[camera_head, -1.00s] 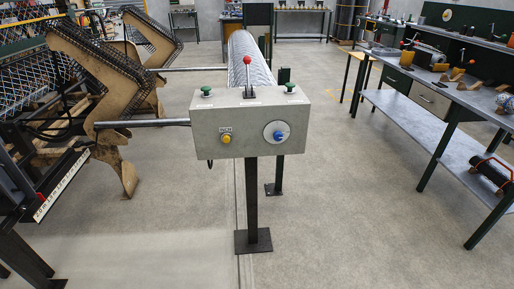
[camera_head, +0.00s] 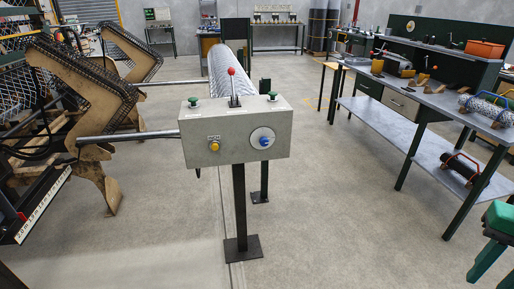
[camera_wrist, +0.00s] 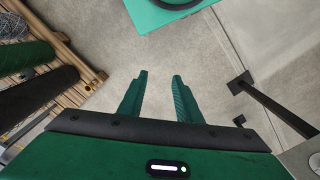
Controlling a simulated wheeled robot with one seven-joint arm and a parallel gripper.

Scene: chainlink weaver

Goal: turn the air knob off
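The air knob is a blue knob (camera_head: 264,141) on a round white plate, at the right of the front of a grey control box (camera_head: 220,152). Its pointer position is too small to read. The box stands on a dark post in mid-view. My gripper shows partly at the lower right edge of the head view (camera_head: 489,276), well right of the box and apart from it. In the wrist view my gripper (camera_wrist: 159,76) points at the floor, its two green fingers apart with nothing between them. The knob cannot be made out there.
Weaving machinery with a brown plate (camera_head: 62,75) and a metal bar stands left. A workbench (camera_head: 390,125) stands right. Floor before the box is clear.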

